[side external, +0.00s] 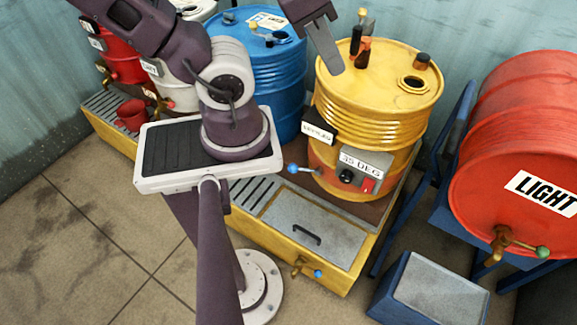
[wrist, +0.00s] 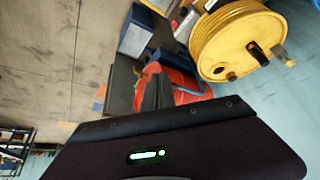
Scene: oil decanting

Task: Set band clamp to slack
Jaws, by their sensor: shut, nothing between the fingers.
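A yellow drum (side external: 375,115) stands upright at the right end of the yellow-edged platform. It also shows in the wrist view (wrist: 238,42). An orange-red band (side external: 322,178) wraps its lower part, with a grey box (side external: 362,170) on it marked "35 DEG", carrying a black knob and a red switch. A lever with a blue ball end (side external: 293,168) sticks out left of the band. I cannot tell whether this is the clamp's lever or how it is set. My gripper (side external: 336,68) is shut and empty, above the drum's left top edge, well above the band.
A blue drum (side external: 275,85) stands close on the left. An orange drum marked "LIGHT" (side external: 520,145) lies on a blue stand at right. The floor at left is clear.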

